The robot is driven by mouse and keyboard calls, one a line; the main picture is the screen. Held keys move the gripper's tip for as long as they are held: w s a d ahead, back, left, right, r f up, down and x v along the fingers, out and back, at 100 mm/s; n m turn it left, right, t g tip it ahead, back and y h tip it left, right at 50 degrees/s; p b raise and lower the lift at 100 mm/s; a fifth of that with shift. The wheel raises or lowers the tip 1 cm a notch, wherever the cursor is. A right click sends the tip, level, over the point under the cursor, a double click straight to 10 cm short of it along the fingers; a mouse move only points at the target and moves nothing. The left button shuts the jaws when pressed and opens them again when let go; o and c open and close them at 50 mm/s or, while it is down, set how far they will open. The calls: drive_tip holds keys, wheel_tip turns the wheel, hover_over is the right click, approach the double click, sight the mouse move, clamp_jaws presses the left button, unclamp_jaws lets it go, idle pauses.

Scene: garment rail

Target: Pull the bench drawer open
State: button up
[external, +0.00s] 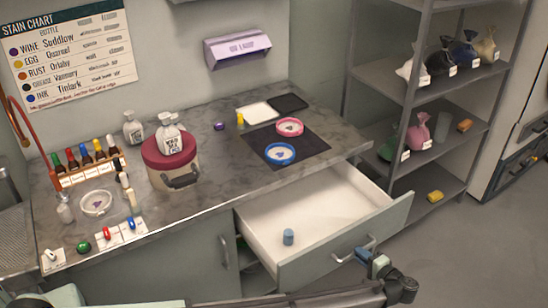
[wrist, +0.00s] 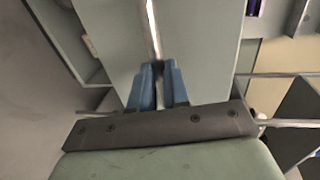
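The bench drawer (external: 315,215) stands pulled well out from under the worktop, its pale inside showing. My gripper (external: 369,257) is at the handle, low in front of the drawer. In the wrist view, the blue fingers of my gripper (wrist: 158,68) lie close on either side of the handle bar and appear shut on it. The exact contact is partly hidden.
The worktop (external: 215,190) holds a red-lidded round box (external: 170,160), several bottles and a dark mat (external: 298,140) with two dishes. A metal shelf unit (external: 425,100) with small sacks stands right of the bench. The floor right of the drawer is clear.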

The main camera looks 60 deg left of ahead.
drive_tip(key=o, duration=0.4)
drive_tip(key=shift+o, duration=0.2)
drive_tip(key=v, duration=1.4)
drive_tip(key=shift+a, duration=0.1)
